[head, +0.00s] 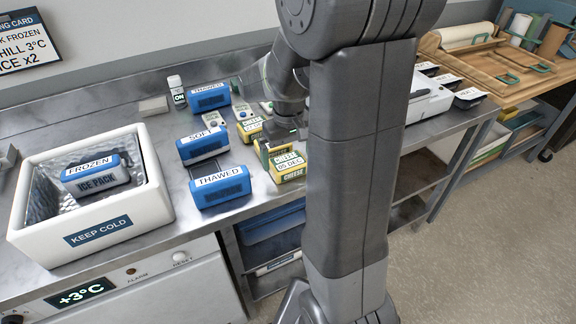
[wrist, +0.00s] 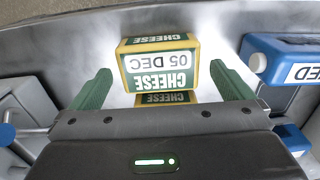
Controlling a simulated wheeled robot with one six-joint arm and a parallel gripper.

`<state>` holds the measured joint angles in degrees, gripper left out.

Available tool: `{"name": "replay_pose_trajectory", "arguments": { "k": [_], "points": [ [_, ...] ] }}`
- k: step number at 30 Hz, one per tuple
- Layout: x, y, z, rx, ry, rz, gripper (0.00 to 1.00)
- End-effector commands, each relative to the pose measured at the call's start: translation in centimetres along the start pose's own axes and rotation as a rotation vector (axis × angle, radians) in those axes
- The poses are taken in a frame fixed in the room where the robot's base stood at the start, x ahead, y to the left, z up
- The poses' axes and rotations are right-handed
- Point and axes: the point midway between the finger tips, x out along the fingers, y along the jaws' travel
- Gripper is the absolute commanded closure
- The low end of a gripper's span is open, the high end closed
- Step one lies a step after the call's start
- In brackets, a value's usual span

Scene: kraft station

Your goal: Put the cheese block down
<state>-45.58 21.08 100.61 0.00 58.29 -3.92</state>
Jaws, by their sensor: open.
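The cheese block (head: 291,174), yellow with a green CHEESE label and a white 05 DEC tag, rests on the steel counter near its front edge. In the wrist view the cheese block (wrist: 160,62) lies between the two green fingers, with a visible gap on each side. My gripper (wrist: 159,72) is open around it. In the head view my gripper (head: 281,141) is over the block's back part, partly hidden by my arm. Another yellow cheese block (head: 249,130) stands behind.
A blue THAWED pack (head: 220,187) stands close left of the cheese, with a SOFT pack (head: 202,144) and another THAWED pack (head: 208,97) behind. The white KEEP COLD box (head: 152,190) holds a FROZEN ice pack (head: 95,175). The counter's front edge is near.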

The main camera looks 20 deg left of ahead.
Motion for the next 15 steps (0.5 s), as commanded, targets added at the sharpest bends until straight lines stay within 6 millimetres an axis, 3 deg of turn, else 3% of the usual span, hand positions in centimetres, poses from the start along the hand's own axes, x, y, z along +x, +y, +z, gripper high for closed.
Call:
{"name": "replay_pose_trajectory", "arguments": {
  "k": [6,15],
  "points": [
    [2.9,0.1,-0.3,0.000,-0.003,0.000,0.00],
    [3.5,0.1,-0.4,0.000,0.000,0.000,0.00]
  ]
}}
